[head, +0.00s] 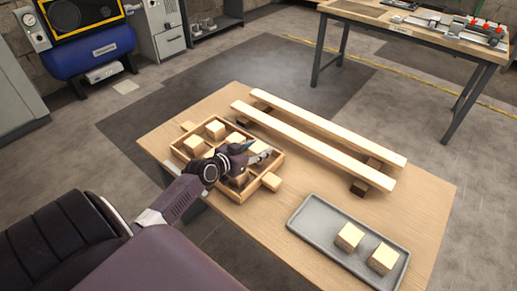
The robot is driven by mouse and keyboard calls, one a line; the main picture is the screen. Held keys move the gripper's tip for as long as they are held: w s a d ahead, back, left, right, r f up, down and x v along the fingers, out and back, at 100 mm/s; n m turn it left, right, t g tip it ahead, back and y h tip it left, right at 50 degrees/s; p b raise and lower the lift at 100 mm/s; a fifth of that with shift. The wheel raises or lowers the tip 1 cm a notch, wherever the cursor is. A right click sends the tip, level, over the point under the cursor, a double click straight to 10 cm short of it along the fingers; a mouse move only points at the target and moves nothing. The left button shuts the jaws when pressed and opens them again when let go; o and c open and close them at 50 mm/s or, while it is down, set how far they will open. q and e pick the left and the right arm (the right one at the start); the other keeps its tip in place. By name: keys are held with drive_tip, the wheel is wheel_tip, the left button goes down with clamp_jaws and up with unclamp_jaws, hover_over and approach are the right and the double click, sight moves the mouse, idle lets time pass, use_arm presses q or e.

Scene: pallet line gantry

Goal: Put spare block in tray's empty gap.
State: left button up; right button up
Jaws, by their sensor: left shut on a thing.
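The wooden tray (277,161) lies at the left of the table, with a handle at each end and pale wooden blocks in several compartments, among them one at the far side (215,128) and one on the left (194,144). My left gripper (263,158) is over the tray's right part, shut on a pale wooden block; the gripper hides much of it, and its height above the tray floor is hard to tell. The gripper and wrist also cover nearby compartments, so I cannot tell which is empty. My right gripper is not in view.
A grey tray (301,222) at the table's right front holds two wooden blocks (348,237) (383,258). Two long pale planks (325,133) (310,144) rest on dark supports behind the wooden tray. Bare tabletop (262,217) lies left of the grey tray.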

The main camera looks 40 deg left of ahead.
use_arm(q)
drive_tip(key=shift+f+b, duration=0.35)
drive_tip(key=shift+f, duration=0.15)
drive_tip(key=o, duration=1.2)
drive_tip(key=shift+r, duration=0.1)
drive_tip(key=shift+r, duration=0.1)
drive_tip(key=shift+r+p, duration=0.25)
drive_tip(key=shift+p, duration=0.15)
drive_tip(key=shift+r+p, duration=0.45)
drive_tip(key=v, duration=1)
drive_tip(key=shift+s+f, duration=0.1)
drive_tip(key=shift+s, duration=0.2)
drive_tip(key=shift+s+r, duration=0.35)
drive_tip(key=shift+s, duration=0.25)
